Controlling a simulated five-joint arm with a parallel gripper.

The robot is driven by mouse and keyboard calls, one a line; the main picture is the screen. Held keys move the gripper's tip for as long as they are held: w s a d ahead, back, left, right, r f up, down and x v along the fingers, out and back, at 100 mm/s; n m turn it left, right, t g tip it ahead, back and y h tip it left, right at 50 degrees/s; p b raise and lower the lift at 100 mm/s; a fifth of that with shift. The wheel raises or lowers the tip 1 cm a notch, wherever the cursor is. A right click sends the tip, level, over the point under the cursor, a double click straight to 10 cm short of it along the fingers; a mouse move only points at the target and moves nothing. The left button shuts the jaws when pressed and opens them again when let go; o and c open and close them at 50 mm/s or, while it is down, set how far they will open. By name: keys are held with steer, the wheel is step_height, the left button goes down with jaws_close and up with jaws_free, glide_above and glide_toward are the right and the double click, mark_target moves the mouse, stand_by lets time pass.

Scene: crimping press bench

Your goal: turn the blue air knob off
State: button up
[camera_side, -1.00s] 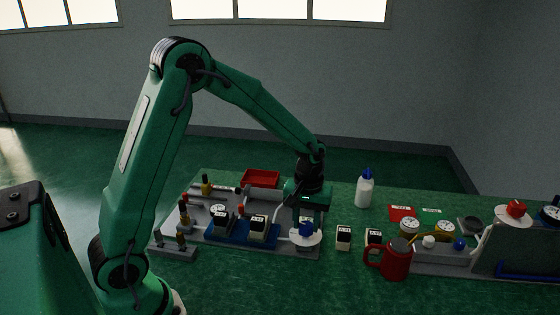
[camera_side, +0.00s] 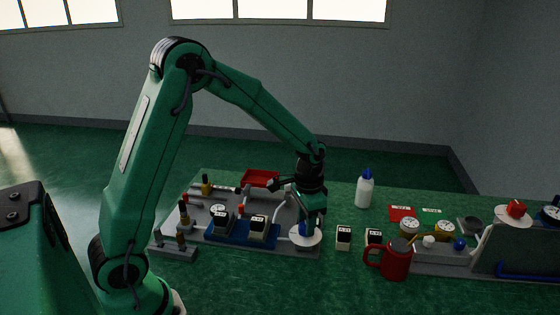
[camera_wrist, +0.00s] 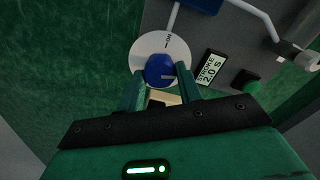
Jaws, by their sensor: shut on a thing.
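The blue air knob (camera_wrist: 159,69) sits on a round white dial plate (camera_wrist: 147,47) with an ON mark, seen close up in the wrist view. In the side view the knob (camera_side: 306,229) stands at the right end of the grey press base, on its white plate (camera_side: 304,239). My gripper (camera_wrist: 160,78) is shut on the blue knob, one finger on each side of it. In the side view my gripper (camera_side: 308,222) points down over the knob and hides part of it. A pale line on the knob is turned away from the ON mark.
In the side view, black-topped blocks (camera_side: 343,238), a red mug (camera_side: 396,261) and a white bottle (camera_side: 365,189) stand to the right.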

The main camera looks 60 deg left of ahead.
steer(key=shift+r+m, duration=0.15)
steer(key=shift+m, duration=1.35)
steer(key=o, duration=1)
steer(key=shift+r, duration=3.85)
